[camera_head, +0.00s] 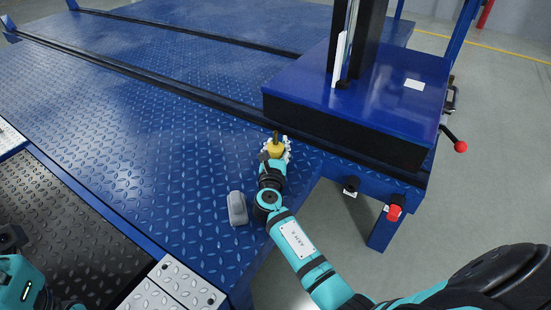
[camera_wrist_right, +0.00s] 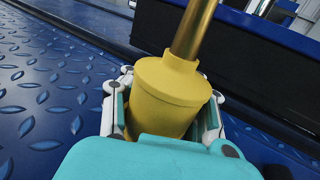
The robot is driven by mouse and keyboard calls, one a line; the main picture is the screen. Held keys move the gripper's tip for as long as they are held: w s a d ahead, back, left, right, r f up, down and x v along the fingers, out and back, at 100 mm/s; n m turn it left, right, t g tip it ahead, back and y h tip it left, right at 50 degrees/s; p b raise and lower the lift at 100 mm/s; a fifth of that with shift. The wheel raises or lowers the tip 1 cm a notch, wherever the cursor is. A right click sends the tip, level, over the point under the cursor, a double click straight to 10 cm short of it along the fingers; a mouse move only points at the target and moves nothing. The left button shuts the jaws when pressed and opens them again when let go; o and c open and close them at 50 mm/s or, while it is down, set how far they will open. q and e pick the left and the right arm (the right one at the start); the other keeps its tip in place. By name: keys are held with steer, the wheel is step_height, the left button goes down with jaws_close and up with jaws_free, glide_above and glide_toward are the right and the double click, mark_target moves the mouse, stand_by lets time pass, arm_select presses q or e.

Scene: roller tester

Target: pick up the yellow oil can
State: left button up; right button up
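The yellow oil can (camera_head: 275,150) stands on the blue diamond-plate deck, near the black-sided blue block. Its brass-coloured spout points up. My right gripper (camera_head: 276,147) is at the can, with white finger parts on both sides of it. In the right wrist view the can (camera_wrist_right: 172,88) fills the space between the fingers of the right gripper (camera_wrist_right: 165,105). The finger pads lie close along its sides; I cannot tell whether both touch. The can's lower part is hidden by the teal gripper body. Part of my left arm shows at the lower left; its fingers do not show.
A grey object (camera_head: 237,208) lies on the deck left of my right forearm. The blue block (camera_head: 370,95) carries a dark column just behind the can. A red-knobbed lever (camera_head: 460,146) sticks out at right. The deck (camera_head: 120,130) left of the can is clear.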

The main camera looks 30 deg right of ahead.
jaws_close()
stand_by(0.6)
